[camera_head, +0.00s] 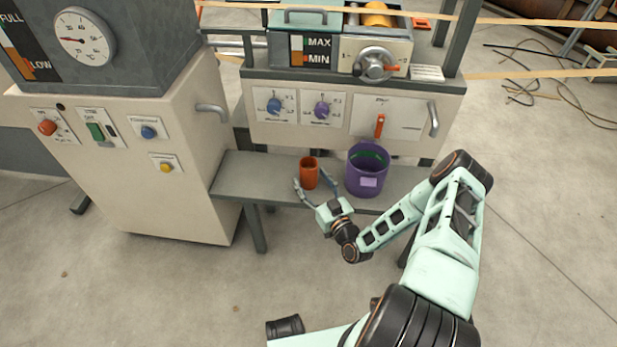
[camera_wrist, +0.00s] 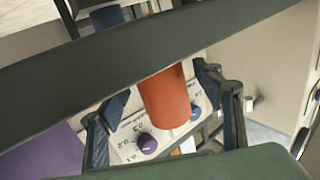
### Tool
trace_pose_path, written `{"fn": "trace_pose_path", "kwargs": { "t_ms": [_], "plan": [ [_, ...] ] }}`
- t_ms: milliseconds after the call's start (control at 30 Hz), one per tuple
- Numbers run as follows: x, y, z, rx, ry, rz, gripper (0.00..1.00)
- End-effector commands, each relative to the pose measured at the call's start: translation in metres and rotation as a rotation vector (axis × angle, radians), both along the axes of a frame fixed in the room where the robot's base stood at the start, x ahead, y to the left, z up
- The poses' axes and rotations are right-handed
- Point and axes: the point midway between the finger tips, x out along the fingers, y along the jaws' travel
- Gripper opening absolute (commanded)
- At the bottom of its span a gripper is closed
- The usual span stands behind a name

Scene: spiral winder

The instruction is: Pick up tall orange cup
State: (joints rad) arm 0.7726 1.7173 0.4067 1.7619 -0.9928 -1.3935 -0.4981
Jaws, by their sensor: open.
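The tall orange cup (camera_head: 309,172) stands upright on the grey shelf (camera_head: 232,178) in front of the machine. In the head view my gripper (camera_head: 314,185) reaches toward the cup, with its fingers spread at the cup's near side. In the wrist view the orange cup (camera_wrist: 166,97) shows between the two open fingers (camera_wrist: 165,110), with a visible gap to each. A dark bar crosses the wrist view and hides part of the cup. I cannot tell how deep the cup sits between the fingertips.
A purple bucket (camera_head: 367,171) stands on the shelf just right of the cup, close to my gripper. Behind is a panel with a blue knob (camera_head: 274,106), a purple knob (camera_head: 322,110) and a red lever (camera_head: 379,126). A cream cabinet (camera_head: 150,195) stands to the left.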

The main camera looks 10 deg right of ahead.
Motion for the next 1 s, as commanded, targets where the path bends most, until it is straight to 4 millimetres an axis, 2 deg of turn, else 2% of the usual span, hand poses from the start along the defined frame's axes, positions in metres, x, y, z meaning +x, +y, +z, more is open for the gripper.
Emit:
{"fn": "trace_pose_path", "kwargs": {
  "t_ms": [167, 433, 867, 900, 1000],
  "plan": [
    [0.020, 0.005, -0.001, -0.001, -0.002, -0.001, 0.61],
    [0.023, 0.006, 0.000, -0.002, -0.001, -0.001, 0.61],
    [0.023, 0.006, 0.000, -0.002, -0.001, -0.001, 0.13],
    [0.023, 0.006, 0.000, -0.002, -0.002, -0.001, 0.11],
    [0.023, 0.006, 0.000, -0.002, -0.002, -0.001, 0.11]
  ]
}}
